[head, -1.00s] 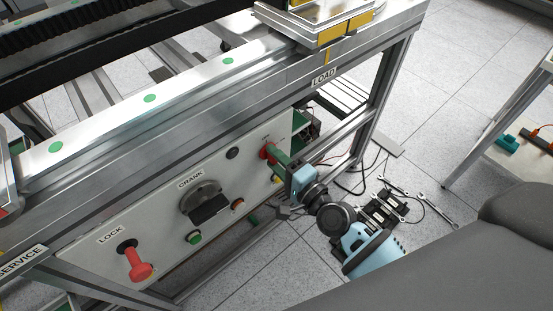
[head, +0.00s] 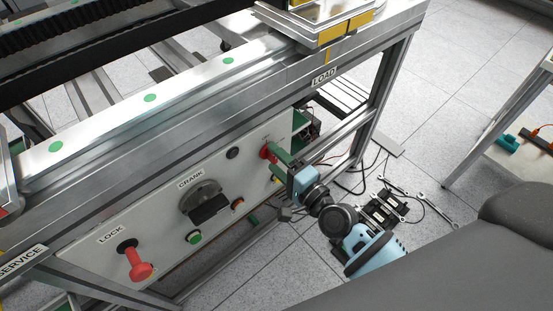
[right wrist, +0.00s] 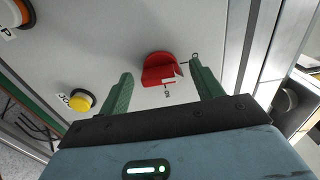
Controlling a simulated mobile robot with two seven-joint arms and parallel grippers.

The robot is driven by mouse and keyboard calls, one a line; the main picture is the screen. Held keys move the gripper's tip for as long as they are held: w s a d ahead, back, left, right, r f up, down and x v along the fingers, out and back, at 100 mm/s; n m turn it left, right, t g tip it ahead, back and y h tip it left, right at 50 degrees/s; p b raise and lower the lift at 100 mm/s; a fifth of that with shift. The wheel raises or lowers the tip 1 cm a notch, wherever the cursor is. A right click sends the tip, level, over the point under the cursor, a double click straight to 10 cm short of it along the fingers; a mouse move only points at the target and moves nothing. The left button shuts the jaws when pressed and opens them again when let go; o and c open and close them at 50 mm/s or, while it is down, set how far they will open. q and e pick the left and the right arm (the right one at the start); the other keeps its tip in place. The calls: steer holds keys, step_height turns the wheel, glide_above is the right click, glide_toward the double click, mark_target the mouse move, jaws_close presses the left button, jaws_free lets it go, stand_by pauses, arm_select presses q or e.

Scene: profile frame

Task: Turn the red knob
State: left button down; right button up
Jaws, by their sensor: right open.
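The red knob (head: 265,152) is on the right part of the pale panel, partly hidden behind a green finger in the head view. In the right wrist view the red knob (right wrist: 158,69) shows as a round red base with a raised grip and a small white mark. My right gripper (head: 272,161) is open, with its green fingers pointing at the panel. In the right wrist view the right gripper (right wrist: 160,72) has one finger on each side of the knob, with gaps on both sides. I cannot tell how deep the tips reach. My left gripper is not in view.
The panel also carries a red LOCK lever (head: 138,262), a grey CRANK handle (head: 206,203), a green button (head: 194,237) and a yellow button (right wrist: 80,102). A metal rail (head: 190,112) runs above. Wrenches (head: 437,211) and cables lie on the floor at right.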

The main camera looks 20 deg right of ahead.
steer(key=v, duration=0.7)
steer(key=shift+s, duration=0.15)
